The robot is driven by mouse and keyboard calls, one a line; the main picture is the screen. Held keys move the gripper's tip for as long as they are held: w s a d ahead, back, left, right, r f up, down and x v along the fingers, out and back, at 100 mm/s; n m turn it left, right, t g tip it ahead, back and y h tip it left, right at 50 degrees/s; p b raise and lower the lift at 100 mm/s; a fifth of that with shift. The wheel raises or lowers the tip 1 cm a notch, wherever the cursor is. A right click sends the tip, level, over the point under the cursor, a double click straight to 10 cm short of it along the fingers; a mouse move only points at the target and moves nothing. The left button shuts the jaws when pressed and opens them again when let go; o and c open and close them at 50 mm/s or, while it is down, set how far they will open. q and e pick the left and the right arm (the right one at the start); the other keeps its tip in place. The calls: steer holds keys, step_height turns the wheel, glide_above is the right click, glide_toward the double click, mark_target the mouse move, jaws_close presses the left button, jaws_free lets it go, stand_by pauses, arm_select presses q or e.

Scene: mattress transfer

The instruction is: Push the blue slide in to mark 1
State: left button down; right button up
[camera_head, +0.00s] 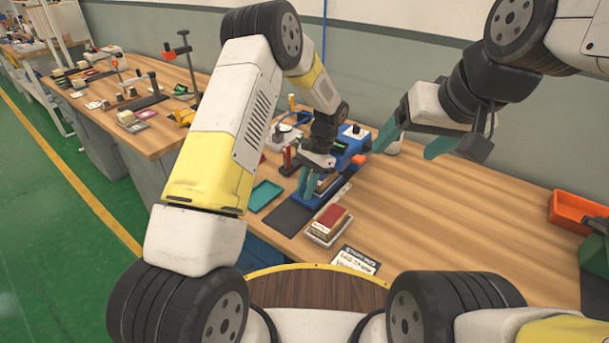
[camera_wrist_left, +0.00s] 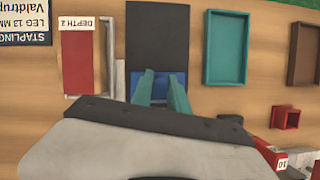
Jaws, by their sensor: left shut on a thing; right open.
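The blue stapling device (camera_head: 351,147) stands on the wooden bench right of my left gripper, its low blue base reaching toward the front. My left gripper (camera_head: 311,184) points down over that base. In the left wrist view its teal fingers (camera_wrist_left: 163,92) are close together with a blue part between them, taken as the blue slide (camera_wrist_left: 158,84); the gripper is shut on it. The gripper body hides most of the slide and device there. No mark 1 can be made out. My right gripper (camera_head: 412,142) is open and empty, above the bench right of the device.
A dark mat (camera_wrist_left: 160,35) lies in front of the slide. A teal tray (camera_wrist_left: 228,47), a brown tray (camera_wrist_left: 303,55) and a red block labelled DEPTH 2 (camera_wrist_left: 77,65) flank it. A printed card (camera_head: 355,260) lies near the front edge. The bench's right side is mostly clear, with an orange bin (camera_head: 573,211).

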arm_select(q)
steer(key=c, duration=1.3)
jaws_free()
steer(key=v, duration=0.8)
steer(key=shift+a, duration=0.1)
steer(key=s+a+r+n+t+h, duration=0.2)
steer(key=s+a+r, duration=0.25)
steer(key=r, duration=0.55)
steer(key=s+a+r+n+t+h, duration=0.1)
steer(key=s+a+r+n+t, duration=0.3)
steer(key=r, duration=0.6)
steer(key=s+a+r+n+t+h, duration=0.1)
steer(key=s+a+r, duration=0.1)
steer(key=s, duration=0.7)
steer(key=s+a+r+n+t+h, duration=0.1)
steer(key=s+r+t, duration=0.1)
steer(key=s, duration=0.6)
steer(key=shift+s+a+r, duration=0.2)
steer(key=shift+s+a, duration=0.2)
